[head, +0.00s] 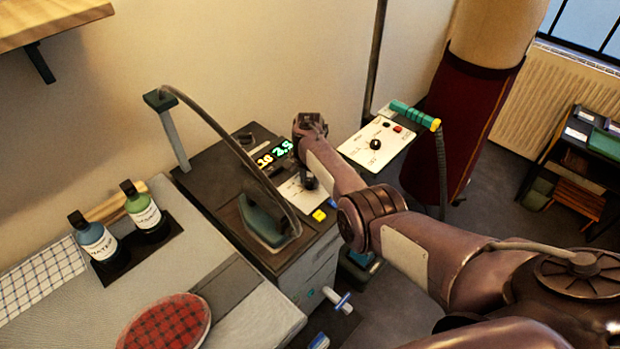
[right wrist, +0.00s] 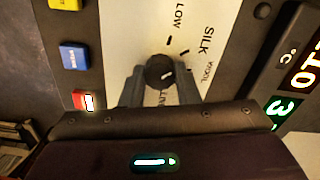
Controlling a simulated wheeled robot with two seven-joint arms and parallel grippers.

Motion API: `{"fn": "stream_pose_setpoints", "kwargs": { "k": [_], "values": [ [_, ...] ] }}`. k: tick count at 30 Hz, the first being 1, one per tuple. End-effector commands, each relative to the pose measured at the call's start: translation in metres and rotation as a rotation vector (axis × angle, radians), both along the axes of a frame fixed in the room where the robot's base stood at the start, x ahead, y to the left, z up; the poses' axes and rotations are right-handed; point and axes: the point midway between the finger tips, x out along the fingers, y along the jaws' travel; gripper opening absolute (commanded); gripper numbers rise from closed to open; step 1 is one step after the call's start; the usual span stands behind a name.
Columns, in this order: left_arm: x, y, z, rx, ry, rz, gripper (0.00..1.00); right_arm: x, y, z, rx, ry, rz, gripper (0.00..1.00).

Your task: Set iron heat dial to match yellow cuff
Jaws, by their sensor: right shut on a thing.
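The heat dial (right wrist: 160,72) is a round black knob on a white panel marked LOW, SILK, WOOL and a partly hidden label starting LIN. Its short white mark slants towards the upper right in the right wrist view, roughly to the WOOL side. My right gripper (right wrist: 159,88) is shut on the dial, one grey finger on each side. In the head view the white panel (head: 293,194) is partly covered by my right arm. The iron (head: 262,221) stands left of it on the dark cabinet top. I cannot make out a yellow cuff with certainty. My left gripper is out of view.
Lit orange and green digits (head: 274,154) show behind the panel. A yellow button (head: 319,215) is at its front. A second white panel (head: 378,144) with a black knob and a turquoise yellow-ended handle (head: 413,115) are to the right. Bottles (head: 145,211) stand left.

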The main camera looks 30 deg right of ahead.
Motion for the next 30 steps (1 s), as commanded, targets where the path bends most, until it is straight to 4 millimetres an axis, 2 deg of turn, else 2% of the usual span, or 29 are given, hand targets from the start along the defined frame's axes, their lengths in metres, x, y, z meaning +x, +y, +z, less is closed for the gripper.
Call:
{"fn": "stream_pose_setpoints", "kwargs": {
  "k": [2,3,8,18,30],
  "values": [
    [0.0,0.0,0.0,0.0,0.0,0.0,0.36,0.0,0.001,0.0,0.002,0.001,0.001,0.06],
    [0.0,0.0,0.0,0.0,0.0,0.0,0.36,0.0,0.001,0.0,0.002,0.001,0.001,0.31],
    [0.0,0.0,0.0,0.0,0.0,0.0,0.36,0.0,0.001,0.0,0.001,0.001,0.002,0.5],
    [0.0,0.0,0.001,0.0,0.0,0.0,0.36,0.0,0.0,0.005,0.0,-0.001,0.001,0.5],
    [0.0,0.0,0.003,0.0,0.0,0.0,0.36,0.001,0.0,0.065,-0.002,-0.002,0.002,0.5]
  ]
}}
